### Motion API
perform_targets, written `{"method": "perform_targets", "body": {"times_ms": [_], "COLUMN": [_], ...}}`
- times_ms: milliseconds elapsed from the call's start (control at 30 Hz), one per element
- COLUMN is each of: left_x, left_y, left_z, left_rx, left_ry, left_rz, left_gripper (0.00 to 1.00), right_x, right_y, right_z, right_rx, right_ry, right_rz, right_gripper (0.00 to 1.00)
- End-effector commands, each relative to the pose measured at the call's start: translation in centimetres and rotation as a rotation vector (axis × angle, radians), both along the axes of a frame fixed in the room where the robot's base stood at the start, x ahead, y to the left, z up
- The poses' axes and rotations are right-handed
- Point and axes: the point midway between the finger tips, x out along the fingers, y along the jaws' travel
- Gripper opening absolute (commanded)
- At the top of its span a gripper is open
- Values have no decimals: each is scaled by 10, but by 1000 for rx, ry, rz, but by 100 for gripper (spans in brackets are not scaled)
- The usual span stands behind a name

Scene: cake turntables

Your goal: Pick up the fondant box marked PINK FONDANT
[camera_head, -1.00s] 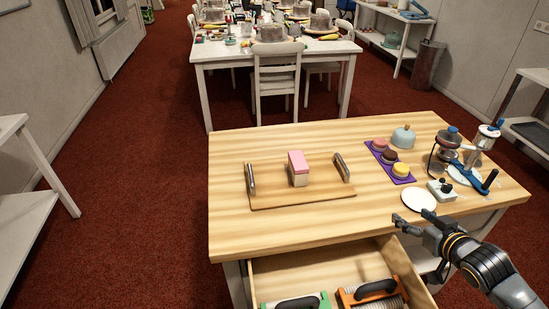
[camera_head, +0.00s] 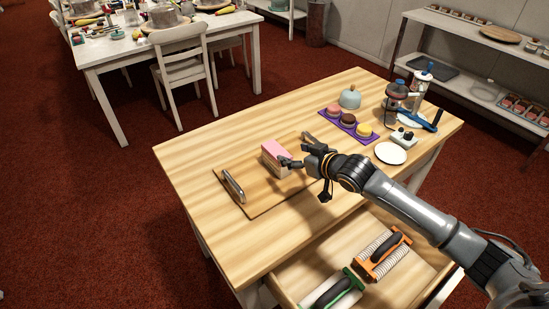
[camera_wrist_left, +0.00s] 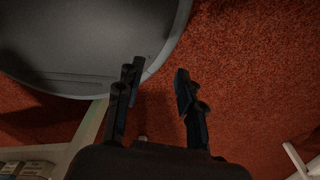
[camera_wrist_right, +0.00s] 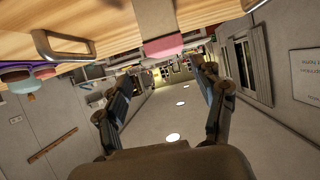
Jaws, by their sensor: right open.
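A small box with a pink top and pale lower part (camera_head: 275,158) stands on a wooden tray (camera_head: 265,203); I cannot read any marking on it. It also shows upside down in the right wrist view, with its pink part (camera_wrist_right: 163,47) ahead of the fingers. My right gripper (camera_head: 296,157) is open just right of the box, its fingertips close to it. I cannot tell whether they touch. The right wrist view shows its fingers (camera_wrist_right: 162,80) apart with nothing between them. My left gripper (camera_wrist_left: 156,80) is open and empty above the red floor, outside the head view.
The tray has metal handles, one left of the box (camera_head: 233,185). A purple mat (camera_head: 350,125) with three round cakes, a pale blue dome (camera_head: 350,97) and a white plate (camera_head: 391,154) lie behind right. The open drawer (camera_head: 300,271) holds green and orange tools.

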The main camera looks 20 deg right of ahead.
Motion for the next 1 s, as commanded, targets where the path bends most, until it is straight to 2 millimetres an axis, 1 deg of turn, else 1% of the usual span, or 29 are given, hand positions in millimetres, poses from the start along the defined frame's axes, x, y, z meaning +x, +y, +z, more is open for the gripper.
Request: {"method": "perform_targets", "body": {"times_ms": [33,100,300,400,567,700,900,1000], "left_x": [0,1,10,13,13,12,11,10], "left_y": [0,3,25,29,27,21,12,12], "left_z": [1,1,2,5,10,9,9,9], "left_rx": [1,4,30,35,32,25,15,14], "left_ry": [0,-1,-12,-15,-15,-15,-14,-12], "left_rz": [0,0,3,5,6,7,6,3], "left_gripper": [38,38,38,38,38,38,38,38], "right_x": [8,15,26,32,50,61,65,65], "right_y": [3,6,10,16,28,32,32,32], "right_z": [-3,-7,-13,-16,-27,-34,-37,-37], "right_rx": [1,2,0,2,2,1,-1,0], "right_ry": [-1,0,0,0,0,-1,-1,-1], "right_rz": [0,-1,0,1,1,1,0,1], "right_gripper": [69,69,69,69,69,69,69,69]}}
